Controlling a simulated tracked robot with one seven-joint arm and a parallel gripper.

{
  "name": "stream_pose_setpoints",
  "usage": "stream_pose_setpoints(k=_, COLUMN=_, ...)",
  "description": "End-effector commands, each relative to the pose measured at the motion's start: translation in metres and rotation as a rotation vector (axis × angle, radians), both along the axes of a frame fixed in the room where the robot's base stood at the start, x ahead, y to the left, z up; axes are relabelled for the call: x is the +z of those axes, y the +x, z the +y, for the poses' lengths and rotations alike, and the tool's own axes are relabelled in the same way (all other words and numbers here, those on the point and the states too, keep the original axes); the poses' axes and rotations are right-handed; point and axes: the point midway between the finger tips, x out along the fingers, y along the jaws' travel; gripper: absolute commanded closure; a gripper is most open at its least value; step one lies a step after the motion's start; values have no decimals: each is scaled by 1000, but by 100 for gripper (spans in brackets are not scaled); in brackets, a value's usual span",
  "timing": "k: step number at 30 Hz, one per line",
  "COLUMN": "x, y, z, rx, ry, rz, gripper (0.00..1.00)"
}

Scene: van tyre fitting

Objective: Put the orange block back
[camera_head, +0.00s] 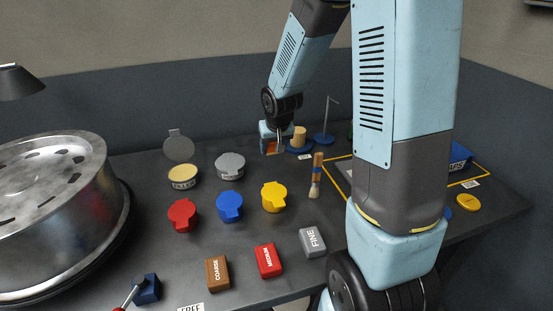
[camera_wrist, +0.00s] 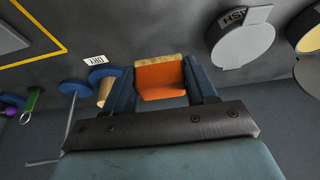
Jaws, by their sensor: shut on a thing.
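The orange block (camera_wrist: 160,80) has a tan strip along one edge and sits between the two blue fingers of my gripper (camera_wrist: 161,66) in the wrist view. My gripper (camera_head: 271,149) is shut on it. In the head view the orange block (camera_head: 269,146) shows small, at the back of the bench, and seems to be above the surface. A blue round base with a tan cylinder (camera_head: 300,135) stands just right of it, with a small white label (camera_head: 305,157) in front; the wrist view shows this label (camera_wrist: 95,60) reading DRY.
Open and shut lidded tins, a grey tin (camera_head: 230,166) among them, stand to the left. A brush (camera_head: 316,175) and a blue stand with a thin post (camera_head: 324,137) are to the right. Brown, red and grey labelled blocks lie in front. A wheel (camera_head: 55,205) fills the left side.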

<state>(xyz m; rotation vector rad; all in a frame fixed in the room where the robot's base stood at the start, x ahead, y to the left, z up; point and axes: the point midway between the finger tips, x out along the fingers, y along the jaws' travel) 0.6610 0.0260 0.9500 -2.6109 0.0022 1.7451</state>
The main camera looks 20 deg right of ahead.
Motion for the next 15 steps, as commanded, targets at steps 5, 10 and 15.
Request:
stream_pose_setpoints(k=5, x=-21, y=22, z=-11, rx=0, ry=0, rz=4, gripper=92)
stream_pose_setpoints(k=10, x=-41, y=38, z=-17, rx=-1, ry=0, rz=3, gripper=92)
stream_pose_setpoints(k=15, x=-51, y=46, z=-21, rx=0, ry=0, rz=1, gripper=92)
